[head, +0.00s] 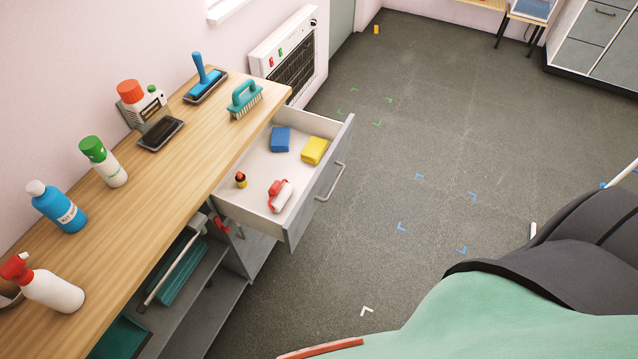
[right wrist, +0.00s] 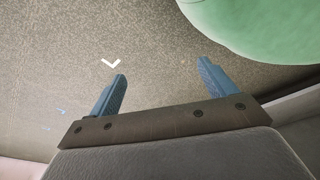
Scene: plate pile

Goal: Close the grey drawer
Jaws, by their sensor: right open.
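The grey drawer (head: 308,199) is pulled out from under the wooden worktop in the head view. Its front faces right and carries a metal bar handle (head: 331,182). Inside lie a blue sponge (head: 281,139), a yellow sponge (head: 314,150), a small red, yellow and black item (head: 241,180) and a red and white item (head: 280,195). My right gripper (right wrist: 162,82) is open and empty in the right wrist view, over bare floor and away from the drawer. My left gripper does not show.
The wooden worktop (head: 170,190) bears several bottles and brushes. An open shelf (head: 215,315) with teal items lies beneath it. A wall heater (head: 288,55) stands beyond the worktop. The dark floor (head: 430,130) right of the drawer is clear, with flat corner marks.

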